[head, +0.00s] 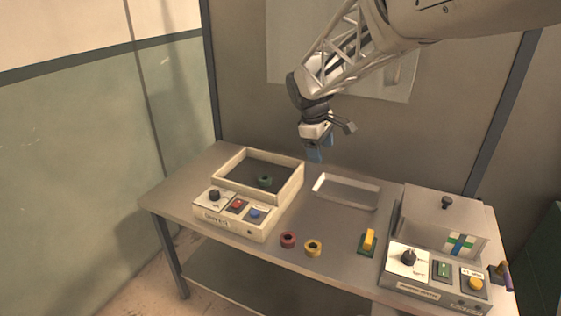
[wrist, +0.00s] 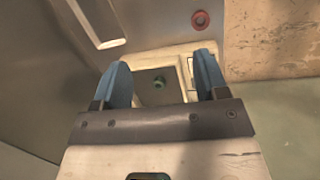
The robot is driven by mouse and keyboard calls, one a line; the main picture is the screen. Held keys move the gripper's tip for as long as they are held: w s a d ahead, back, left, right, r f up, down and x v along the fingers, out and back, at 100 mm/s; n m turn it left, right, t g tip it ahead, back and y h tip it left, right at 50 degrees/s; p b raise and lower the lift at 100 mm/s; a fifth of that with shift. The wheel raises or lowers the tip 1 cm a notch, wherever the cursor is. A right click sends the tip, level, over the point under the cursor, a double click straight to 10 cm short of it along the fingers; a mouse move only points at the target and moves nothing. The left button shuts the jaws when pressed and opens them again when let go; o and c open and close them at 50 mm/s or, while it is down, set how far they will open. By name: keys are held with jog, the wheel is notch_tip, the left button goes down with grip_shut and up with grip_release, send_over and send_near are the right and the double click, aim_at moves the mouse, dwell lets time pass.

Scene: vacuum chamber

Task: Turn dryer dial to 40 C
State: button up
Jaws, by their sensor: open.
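My gripper (head: 318,150) is open and empty, high above the back of the table. In the wrist view its blue fingers (wrist: 161,66) stand apart. Two devices carry a black dial: the left, open-topped box unit (head: 238,222) has a dial (head: 214,195) beside red and blue buttons. The right, lidded unit (head: 432,283) has a dial (head: 408,257) on a white plate beside a green switch and a yellow button. The labels are too small to read, so I cannot tell which is the dryer or either setting. My gripper is apart from both dials.
A green ring (head: 265,181) lies inside the left box. A shallow tray (head: 345,205) sits mid-table. A yellow block on a green base (head: 368,242) stands left of the right unit.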

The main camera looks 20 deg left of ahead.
jog(key=w+a+f+n, duration=0.1)
jog(key=a+f+n, duration=0.25)
jog(key=a, duration=0.65)
jog(key=a+f+n, duration=0.2)
jog(key=a+f, duration=0.3)
jog(key=a, duration=0.5)
jog(key=n+t+h, duration=0.1)
jog(key=n, duration=0.4)
send_near(214, 192)
jog(key=shift+d+f, duration=0.1)
jog(key=shift+f, duration=0.65)
jog(key=shift+f, duration=0.15)
jog(key=shift+x, duration=3.75)
jog(key=shift+w+d, duration=0.1)
jog(key=shift+w, duration=0.1)
jog(key=shift+c, duration=0.2)
jog(key=c, duration=0.9)
jog(key=shift+o, duration=0.2)
